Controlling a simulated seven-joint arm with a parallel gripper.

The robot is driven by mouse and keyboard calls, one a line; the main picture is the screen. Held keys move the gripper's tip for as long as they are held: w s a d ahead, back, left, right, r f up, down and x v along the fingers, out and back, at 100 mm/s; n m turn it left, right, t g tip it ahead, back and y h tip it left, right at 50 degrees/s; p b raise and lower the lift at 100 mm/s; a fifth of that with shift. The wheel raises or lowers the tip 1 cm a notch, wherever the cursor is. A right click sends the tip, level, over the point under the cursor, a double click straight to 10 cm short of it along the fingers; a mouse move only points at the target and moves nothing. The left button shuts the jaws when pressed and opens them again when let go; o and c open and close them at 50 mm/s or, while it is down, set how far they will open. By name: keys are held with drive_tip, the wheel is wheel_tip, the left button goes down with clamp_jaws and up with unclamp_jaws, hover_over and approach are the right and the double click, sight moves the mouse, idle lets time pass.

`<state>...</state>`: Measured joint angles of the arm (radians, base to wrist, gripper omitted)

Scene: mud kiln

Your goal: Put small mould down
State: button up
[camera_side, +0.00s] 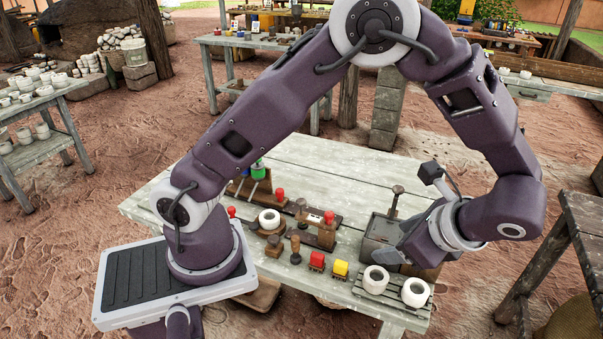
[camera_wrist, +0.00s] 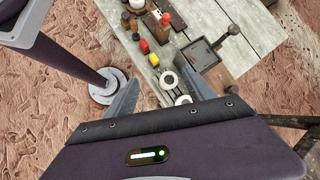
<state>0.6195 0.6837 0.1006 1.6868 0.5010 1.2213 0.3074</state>
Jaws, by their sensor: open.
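I cannot tell for certain which piece is the small mould. Two thick white round pieces with open centres stand on a slatted rack at the table's front right: the left one (camera_side: 375,279) and the right one (camera_side: 415,292). They also show in the wrist view, the farther one (camera_wrist: 168,80) and the nearer one (camera_wrist: 183,100). A similar white piece (camera_side: 269,218) sits farther left on the table. My gripper (camera_wrist: 163,80) is open, its fingers wide apart, with nothing seen held between them. In the side view its fingers are largely hidden by the wrist, near the grey box.
A grey open-topped box (camera_wrist: 199,54) with an upright knobbed handle (camera_side: 396,199) stands behind the rack. Red (camera_side: 317,259) and yellow (camera_side: 340,269) blocks and wooden tools stand left of it. The table's (camera_side: 340,178) back half is clear. Another table stands at right.

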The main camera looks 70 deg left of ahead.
drive_tip(key=s+a+r+n+h, duration=0.4)
drive_tip(key=s+r+n, duration=0.1)
drive_tip(key=r, duration=0.5)
drive_tip(key=s+r+n+t+h, duration=0.1)
drive_tip(key=s+r+n+t, duration=0.1)
drive_tip(key=s, duration=0.4)
drive_tip(key=s+a+r+n+t+h, duration=0.1)
drive_tip(key=s+r+n+t+h, duration=0.1)
drive_tip(key=s+r+n+t, duration=0.1)
drive_tip(key=s+n+t, duration=0.1)
drive_tip(key=s+n, duration=0.1)
drive_tip(key=shift+s+a+r+n+h, duration=0.25)
drive_tip(key=shift+s+a+n+h, duration=0.05)
drive_tip(key=shift+s+n, duration=0.1)
